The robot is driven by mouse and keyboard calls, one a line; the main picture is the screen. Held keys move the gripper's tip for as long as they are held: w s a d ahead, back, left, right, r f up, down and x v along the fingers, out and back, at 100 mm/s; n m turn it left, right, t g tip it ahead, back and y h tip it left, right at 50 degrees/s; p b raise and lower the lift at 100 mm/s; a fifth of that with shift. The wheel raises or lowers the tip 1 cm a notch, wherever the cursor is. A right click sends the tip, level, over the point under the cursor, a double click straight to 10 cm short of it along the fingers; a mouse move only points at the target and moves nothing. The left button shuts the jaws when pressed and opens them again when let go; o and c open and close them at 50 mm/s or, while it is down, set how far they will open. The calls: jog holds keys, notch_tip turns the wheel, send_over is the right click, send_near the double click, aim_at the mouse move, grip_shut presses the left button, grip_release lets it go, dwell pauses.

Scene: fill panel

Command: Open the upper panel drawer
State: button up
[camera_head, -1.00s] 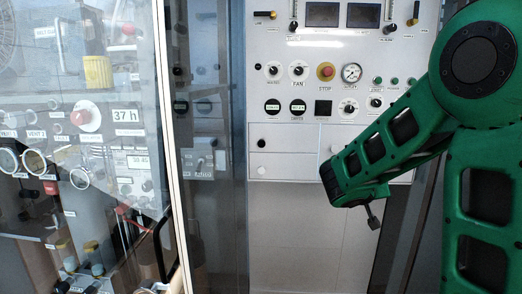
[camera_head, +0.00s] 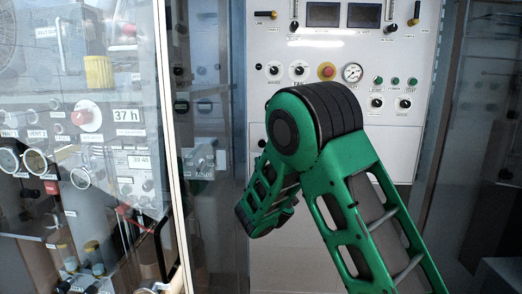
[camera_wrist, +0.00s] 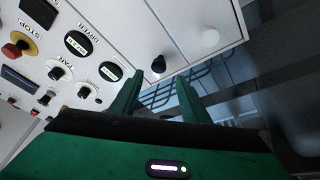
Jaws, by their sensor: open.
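The upper panel drawer (camera_wrist: 128,28) is a white front with a round black knob (camera_wrist: 158,64), seen tilted in the wrist view. My gripper (camera_wrist: 159,76) is open and empty. Its two green fingers point toward the panel, and the black knob appears just beyond and between their tips, not visibly touched. Below that drawer is another white front with a white knob (camera_wrist: 210,38). In the head view my green arm covers most of the drawer area; the black knob (camera_head: 261,143) shows at its left edge. The fingers are not clear there.
The control panel (camera_head: 350,45) with gauges, switches and a red stop button (camera_head: 326,71) stands above the drawers. A glass-fronted cabinet (camera_head: 85,150) with a metal frame is to the left. Dark open space lies below the panel's lower edge.

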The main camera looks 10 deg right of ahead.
aim_at(261, 144)
jog(key=shift+x, duration=3.95)
jog(key=shift+d, duration=0.1)
grip_shut()
